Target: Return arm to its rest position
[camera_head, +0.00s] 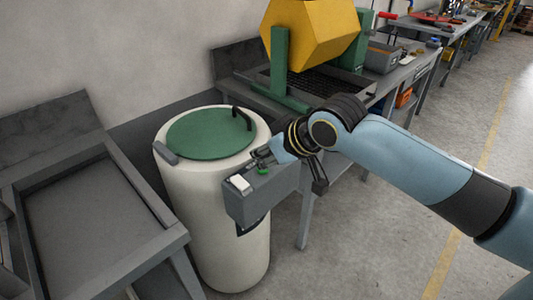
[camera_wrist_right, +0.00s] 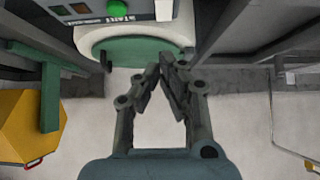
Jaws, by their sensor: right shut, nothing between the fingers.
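My right arm comes in from the right in the head view, and its gripper (camera_head: 262,158) is over the top of a grey control box (camera_head: 258,196). The box has a green button (camera_head: 262,171) and a white patch on its top. In the right wrist view the gripper's fingertips (camera_wrist_right: 166,64) meet, with nothing between them. The green button (camera_wrist_right: 118,9) shows there at the top, above a label reading START. Whether the fingers touch the box cannot be told. My left gripper is in neither view.
A white barrel (camera_head: 215,225) with a green lid (camera_head: 208,133) stands behind the box. A yellow drum (camera_head: 311,35) in a green stand sits on a bench to the back. A grey tray table (camera_head: 95,215) is at the left. The floor at the right is clear.

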